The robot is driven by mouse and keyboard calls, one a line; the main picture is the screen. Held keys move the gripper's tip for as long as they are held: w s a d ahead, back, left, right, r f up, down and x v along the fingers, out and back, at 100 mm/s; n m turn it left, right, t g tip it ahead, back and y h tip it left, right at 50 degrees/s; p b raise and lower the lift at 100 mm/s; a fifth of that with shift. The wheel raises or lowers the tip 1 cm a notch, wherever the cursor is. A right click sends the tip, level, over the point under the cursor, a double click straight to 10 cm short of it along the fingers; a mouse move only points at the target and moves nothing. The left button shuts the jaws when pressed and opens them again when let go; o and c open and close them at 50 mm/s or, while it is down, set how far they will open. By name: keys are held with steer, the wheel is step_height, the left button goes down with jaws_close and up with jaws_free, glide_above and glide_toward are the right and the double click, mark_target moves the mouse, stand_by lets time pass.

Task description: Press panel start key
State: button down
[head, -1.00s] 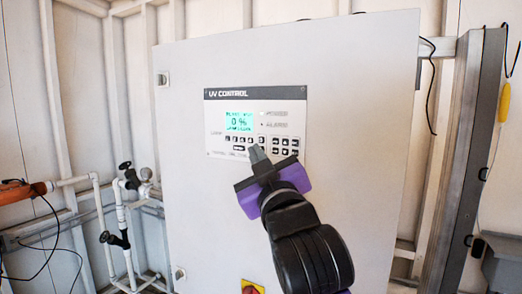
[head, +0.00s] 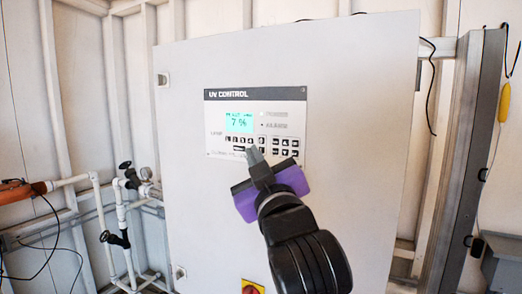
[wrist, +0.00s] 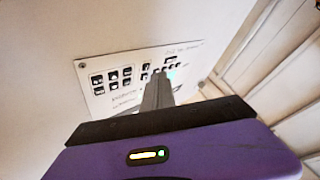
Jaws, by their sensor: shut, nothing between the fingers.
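The UV CONTROL panel (head: 285,105) is mounted on a pale cabinet door. Its lit green display (head: 239,122) reads 7 %. Rows of dark keys (head: 284,145) lie below and to the right of the display. My gripper (head: 254,150) is shut and empty, its tip over the lower middle of the panel. Some keys and labels are hidden behind it, and I cannot tell if it touches the panel. In the wrist view the shut fingers (wrist: 157,90) point at the panel (wrist: 103,102), beside a key block (wrist: 111,77). Which key is the start key is not readable.
The large pale cabinet (head: 350,190) fills the middle. A red and yellow switch (head: 252,288) is low on its door. White pipes with black valves (head: 115,238) stand at left, and a grey metal post (head: 468,150) at right. The door around the panel is clear.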

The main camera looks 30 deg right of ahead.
steer(key=shift+s+a+p, duration=0.15)
steer(key=shift+s+a, duration=0.6)
steer(key=shift+a, duration=0.3)
steer(key=shift+s+a+p, duration=0.15)
steer(key=shift+s+a, duration=0.6)
steer(key=shift+a, duration=0.25)
